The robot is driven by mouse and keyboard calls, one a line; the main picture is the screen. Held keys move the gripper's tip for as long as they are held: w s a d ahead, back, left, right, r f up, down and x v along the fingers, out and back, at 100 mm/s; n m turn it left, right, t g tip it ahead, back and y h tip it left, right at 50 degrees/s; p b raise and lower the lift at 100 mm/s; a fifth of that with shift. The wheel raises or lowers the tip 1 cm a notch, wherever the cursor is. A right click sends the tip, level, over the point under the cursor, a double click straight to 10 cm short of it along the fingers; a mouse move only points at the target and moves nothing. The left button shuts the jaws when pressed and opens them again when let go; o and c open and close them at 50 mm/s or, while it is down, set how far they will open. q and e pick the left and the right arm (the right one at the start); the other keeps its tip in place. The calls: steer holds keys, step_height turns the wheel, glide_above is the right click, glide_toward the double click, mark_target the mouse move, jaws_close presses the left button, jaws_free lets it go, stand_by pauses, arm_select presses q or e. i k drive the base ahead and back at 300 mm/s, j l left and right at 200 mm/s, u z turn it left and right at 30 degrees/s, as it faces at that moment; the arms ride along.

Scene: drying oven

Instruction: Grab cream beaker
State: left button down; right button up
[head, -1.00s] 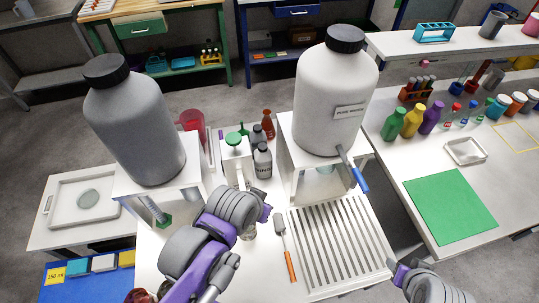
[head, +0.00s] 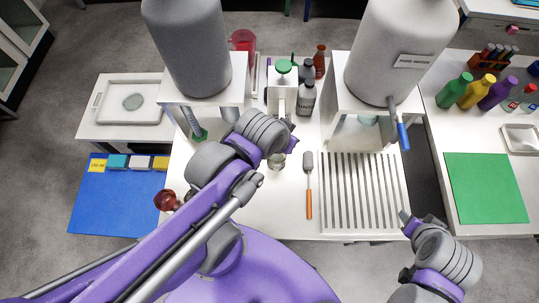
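A small, pale, see-through vessel (head: 277,162) stands on the white bench beside my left gripper. It may be the cream beaker, but its colour and contents are too small to tell. My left gripper (head: 288,136) is over the bench just above and behind this vessel in the picture. My own wrist hides part of that area, and I cannot tell whether its fingers are open. My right gripper (head: 405,219) is at the front right edge of the slatted rack, apart from the vessel. Its finger opening does not show clearly.
A spatula with an orange handle (head: 309,203) and a slatted rack (head: 365,235) lie right of the vessel. Two large grey containers on stands (head: 190,60) (head: 385,60) rise behind. Bottles (head: 306,98) stand between them. A dark red object (head: 166,200) sits at the left edge.

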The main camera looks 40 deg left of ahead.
mark_target(276, 163)
steer(key=k+u, duration=0.1)
steer(key=u, duration=1.1)
